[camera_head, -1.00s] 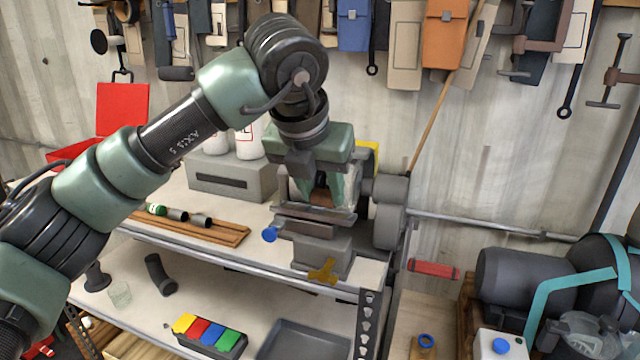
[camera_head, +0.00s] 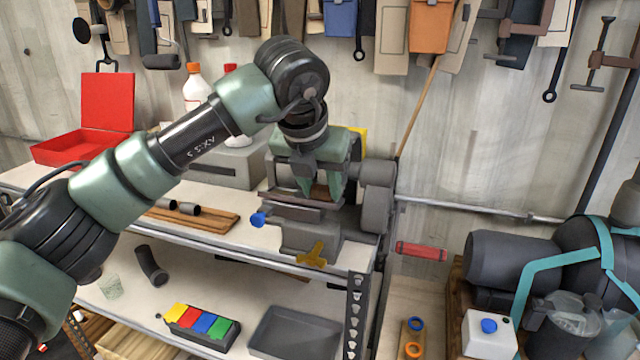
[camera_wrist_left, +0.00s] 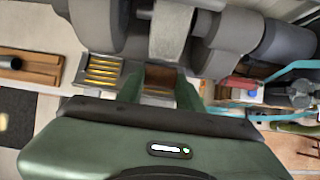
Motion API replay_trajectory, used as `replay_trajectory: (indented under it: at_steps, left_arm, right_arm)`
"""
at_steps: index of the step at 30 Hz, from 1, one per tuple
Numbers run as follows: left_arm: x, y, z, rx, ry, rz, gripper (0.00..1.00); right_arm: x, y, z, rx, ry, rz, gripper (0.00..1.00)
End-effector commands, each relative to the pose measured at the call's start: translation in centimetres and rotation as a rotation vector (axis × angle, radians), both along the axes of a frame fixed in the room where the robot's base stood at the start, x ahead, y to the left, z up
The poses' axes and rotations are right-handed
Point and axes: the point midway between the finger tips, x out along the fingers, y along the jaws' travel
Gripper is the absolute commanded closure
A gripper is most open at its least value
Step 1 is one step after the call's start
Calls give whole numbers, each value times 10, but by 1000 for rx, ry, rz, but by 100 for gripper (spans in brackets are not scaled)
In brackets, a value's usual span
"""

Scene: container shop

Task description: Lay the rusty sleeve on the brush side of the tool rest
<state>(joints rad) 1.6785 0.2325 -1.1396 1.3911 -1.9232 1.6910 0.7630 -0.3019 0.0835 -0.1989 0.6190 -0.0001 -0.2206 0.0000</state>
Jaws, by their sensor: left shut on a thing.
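My left gripper (camera_head: 318,188) points down at the grey bench grinder (camera_head: 378,173), over its tool rest (camera_head: 292,213). It is shut on the rusty sleeve (camera_head: 320,191), a small brown piece mostly hidden by the fingers. In the left wrist view the brown sleeve (camera_wrist_left: 160,77) shows between the two green fingers, in front of a pale wheel (camera_wrist_left: 170,35). A rest plate with yellowish stripes (camera_wrist_left: 101,71) lies to the left of the fingers. I cannot tell whether the sleeve touches the rest. My right gripper is not in view.
A wooden rack (camera_head: 213,220) with dark tubes lies left of the grinder on the bench. A blue knob (camera_head: 258,219) sticks out by the rest. A grey box (camera_head: 235,165) and bottles stand behind my arm. The lower shelf holds a colored-block tray (camera_head: 202,328).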

Motion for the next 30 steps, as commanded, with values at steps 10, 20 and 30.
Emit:
replay_trajectory:
  at_steps: [10, 20, 30]
  left_arm:
    - [0, 0, 0, 0, 0, 0, 39]
    - [-14, 5, 25, 0, -5, 1, 39]
    - [-34, 11, 65, 0, -1, 0, 39]
  right_arm:
    - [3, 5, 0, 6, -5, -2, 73]
    - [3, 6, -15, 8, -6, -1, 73]
    - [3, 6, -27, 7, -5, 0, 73]
